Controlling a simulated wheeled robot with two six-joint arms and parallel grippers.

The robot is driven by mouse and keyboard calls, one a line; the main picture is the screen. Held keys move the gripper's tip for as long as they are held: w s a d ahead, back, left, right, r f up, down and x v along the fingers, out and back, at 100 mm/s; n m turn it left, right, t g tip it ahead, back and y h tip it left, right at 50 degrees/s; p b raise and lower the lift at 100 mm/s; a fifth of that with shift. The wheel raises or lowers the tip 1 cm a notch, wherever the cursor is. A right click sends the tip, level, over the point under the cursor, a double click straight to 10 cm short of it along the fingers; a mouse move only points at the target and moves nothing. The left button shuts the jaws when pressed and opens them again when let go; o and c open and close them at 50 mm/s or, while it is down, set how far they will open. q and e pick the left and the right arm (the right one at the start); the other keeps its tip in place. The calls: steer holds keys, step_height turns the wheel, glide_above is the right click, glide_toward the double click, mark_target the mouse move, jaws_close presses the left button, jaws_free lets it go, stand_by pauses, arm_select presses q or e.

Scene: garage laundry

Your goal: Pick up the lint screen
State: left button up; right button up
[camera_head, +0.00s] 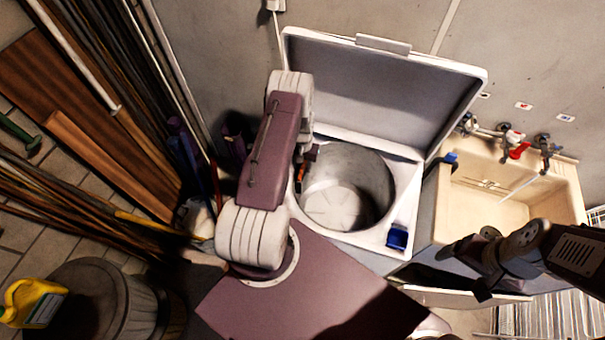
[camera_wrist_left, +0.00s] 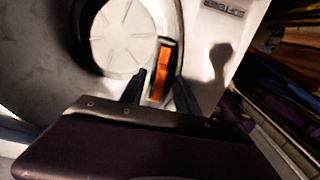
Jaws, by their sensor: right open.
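The lint screen appears to be the narrow orange piece with a dark edge (camera_head: 301,174), standing at the left inner rim of the open washer's drum. It also shows in the left wrist view (camera_wrist_left: 160,74). My left gripper (camera_head: 307,156) reaches down over that rim. In the left wrist view its two dark fingers (camera_wrist_left: 161,82) are apart, one on each side of the orange piece, and I see no clear contact. My right gripper (camera_head: 463,271) is open and empty, in front of the sink.
A beige sink (camera_head: 520,195) with taps stands to the right. Poles and planks (camera_head: 100,155) crowd the left, near a barrel with a yellow jug (camera_head: 35,300).

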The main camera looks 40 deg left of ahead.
arm_select(q)
jaws_close()
stand_by(1.4)
